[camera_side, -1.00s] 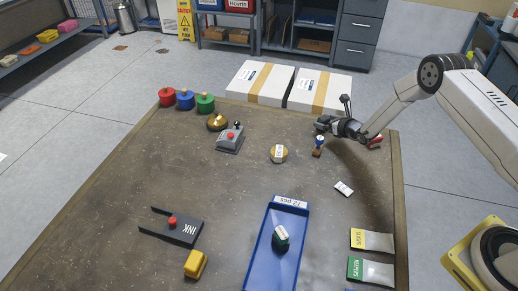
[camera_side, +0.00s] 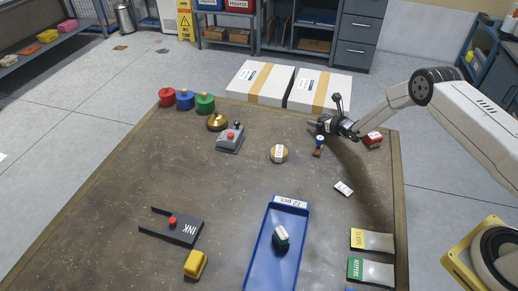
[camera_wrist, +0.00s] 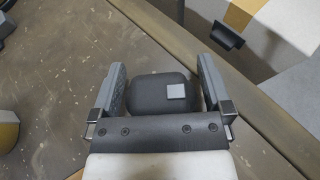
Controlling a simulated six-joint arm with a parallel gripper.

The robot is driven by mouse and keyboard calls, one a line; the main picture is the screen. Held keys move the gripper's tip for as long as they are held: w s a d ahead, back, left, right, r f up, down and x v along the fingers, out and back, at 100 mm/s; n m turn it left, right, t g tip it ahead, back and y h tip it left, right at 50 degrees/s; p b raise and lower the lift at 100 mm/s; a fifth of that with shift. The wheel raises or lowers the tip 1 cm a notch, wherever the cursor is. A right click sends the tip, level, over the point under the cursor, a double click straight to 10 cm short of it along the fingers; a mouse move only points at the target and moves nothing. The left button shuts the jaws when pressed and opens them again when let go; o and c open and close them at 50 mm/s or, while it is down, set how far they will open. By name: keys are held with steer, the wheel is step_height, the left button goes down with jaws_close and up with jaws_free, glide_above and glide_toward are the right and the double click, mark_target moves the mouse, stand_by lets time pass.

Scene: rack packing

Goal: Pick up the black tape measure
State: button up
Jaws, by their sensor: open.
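The black tape measure (camera_wrist: 150,91) is a rounded dark block with a small grey square on it. In the wrist view it lies between the two fingers of my gripper (camera_wrist: 161,66), with a gap showing near each finger. My gripper is open, and part of the tape measure's near side is hidden by the gripper body. In the side view my gripper (camera_side: 322,124) is low over the back right of the table, and I cannot make out the tape measure apart from the dark gripper there.
White boxes with tan tape (camera_side: 318,92) lie behind. A blue tray (camera_side: 263,262) holds a dark green item. The table's middle left is clear.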

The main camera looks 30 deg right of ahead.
steer(key=shift+c, duration=0.2)
steer(key=c, duration=1.2)
steer(key=shift+r, duration=0.2)
steer(key=shift+r, duration=0.75)
steer(key=shift+s+a+r, duration=0.35)
steer(key=shift+s+r, duration=1.5)
steer(key=shift+s, duration=0.45)
steer(key=shift+s+a+r, duration=0.35)
steer(key=shift+s+r, duration=1.55)
steer(key=shift+s, duration=0.4)
steer(key=shift+s+a+r, duration=0.35)
steer(key=shift+s+r, duration=1.5)
steer(key=shift+s, duration=0.45)
